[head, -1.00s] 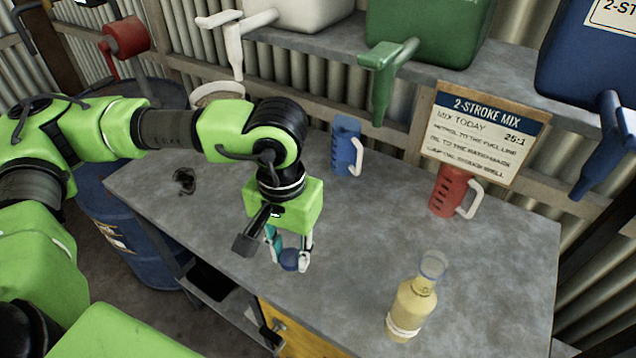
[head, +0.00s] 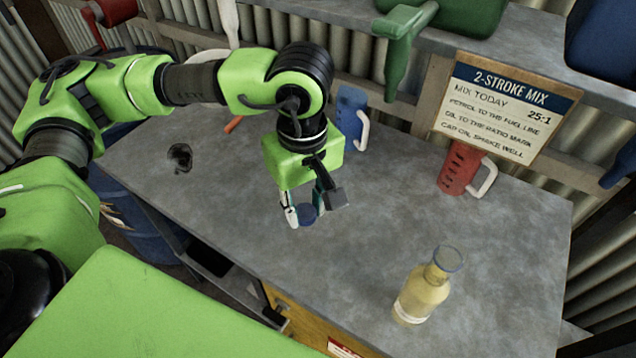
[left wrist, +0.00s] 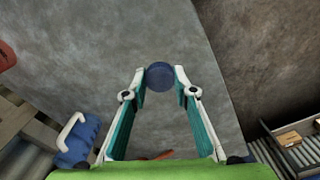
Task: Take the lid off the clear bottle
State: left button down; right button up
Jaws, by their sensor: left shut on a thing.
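The clear bottle (head: 422,290) stands upright on the bench at the front right in the head view. It holds pale yellow liquid, has a white band low down, and its wide mouth shows no lid on it. My left gripper (head: 303,211) is shut on a round dark blue lid (head: 308,214), to the left of and behind the bottle, well apart from it. The left wrist view shows the lid (left wrist: 159,76) pinched between the fingertips, with bare bench behind it. My right gripper is not in view.
The grey bench (head: 235,185) is mostly clear. A blue jug (head: 350,118) stands behind my gripper, and a red jug (head: 458,168) stands below the sign (head: 508,108). A small dark object (head: 180,157) lies at the left. A drawer (left wrist: 298,145) is below the bench edge.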

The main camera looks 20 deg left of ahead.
pick_arm(q)
jog(key=n, duration=0.3)
jog(key=shift+d+n, duration=0.4)
jog(key=n, duration=0.3)
jog(key=shift+d+r+n+b, duration=0.15)
jog(key=shift+d+n+b, duration=0.15)
jog(key=n, duration=0.3)
jog(key=shift+w+d+n, duration=0.15)
jog(key=shift+w+n, duration=0.1)
jog(key=shift+n, duration=0.05)
jog(key=w+a+f+n, duration=0.1)
jog(key=w+f+n, duration=0.1)
jog(key=w+n, duration=0.2)
jog(key=w+a+f+n, duration=0.1)
jog(key=w+f+n, duration=0.2)
jog(key=n, duration=0.4)
jog(key=w+a+f+n+p, duration=0.1)
jog(key=w+f+n, duration=0.2)
jog(key=w+n, duration=0.2)
jog(key=shift+w+a+f+n, duration=0.1)
jog(key=shift+w+a+n, duration=0.05)
jog(key=shift+a+n, duration=0.3)
jog(key=shift+w+a+f, duration=0.2)
jog(key=shift+w+f, duration=0.15)
jog(key=shift+f, duration=0.15)
notch_tip(320, 180, down, 2)
jog(key=shift+f+p, duration=0.15)
jog(key=shift+p, duration=0.9)
jog(key=shift+f, duration=0.4)
